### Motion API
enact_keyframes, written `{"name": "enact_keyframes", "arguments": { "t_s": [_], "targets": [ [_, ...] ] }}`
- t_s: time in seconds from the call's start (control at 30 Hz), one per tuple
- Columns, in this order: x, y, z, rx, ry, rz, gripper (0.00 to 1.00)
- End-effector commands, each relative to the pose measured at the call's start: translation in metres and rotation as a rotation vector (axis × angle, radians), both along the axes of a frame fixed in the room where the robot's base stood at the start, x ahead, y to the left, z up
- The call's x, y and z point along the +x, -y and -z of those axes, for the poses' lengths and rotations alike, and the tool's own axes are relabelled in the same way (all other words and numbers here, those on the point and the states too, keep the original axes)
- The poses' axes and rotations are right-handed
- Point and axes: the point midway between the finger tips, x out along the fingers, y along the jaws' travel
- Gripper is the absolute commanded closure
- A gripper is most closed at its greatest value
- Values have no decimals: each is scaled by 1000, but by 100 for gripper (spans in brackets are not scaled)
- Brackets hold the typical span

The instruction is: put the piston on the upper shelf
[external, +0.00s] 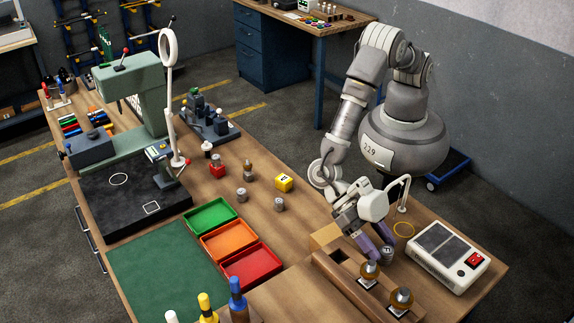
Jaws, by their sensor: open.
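My gripper (374,238) is open, with purple fingertips pointing down over the right part of the bench. A small grey metal cylinder (387,252), possibly the piston, stands right by the fingertips; I cannot tell whether it is between them or touching them. Two similar grey metal cylinders, one on the left (242,195) and one on the right (279,205), stand in the middle of the bench. I cannot tell which is the piston. No upper shelf is clearly recognisable in this view.
A wooden rack (333,268) with brass-and-dark round pieces stands just in front of my gripper.

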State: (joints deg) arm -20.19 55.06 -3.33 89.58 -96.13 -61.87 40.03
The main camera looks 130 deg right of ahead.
Motion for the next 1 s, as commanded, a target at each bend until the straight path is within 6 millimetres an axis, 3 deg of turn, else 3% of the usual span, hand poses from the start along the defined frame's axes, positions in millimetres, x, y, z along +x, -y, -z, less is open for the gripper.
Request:
{"name": "enact_keyframes", "arguments": {
  "t_s": [0.2, 0.4, 0.77, 0.87, 0.97, 1.0],
  "targets": [
    [6, 47, -26, 0, 3, 3, 48],
    [8, 75, -42, 0, 2, 2, 48],
    [10, 83, -48, 1, 8, 6, 48],
    [30, 84, -70, 9, 80, 72, 48],
    [77, 94, -128, 26, 246, 242, 48],
    [99, 103, -162, 35, 328, 339, 48]
  ]
}}
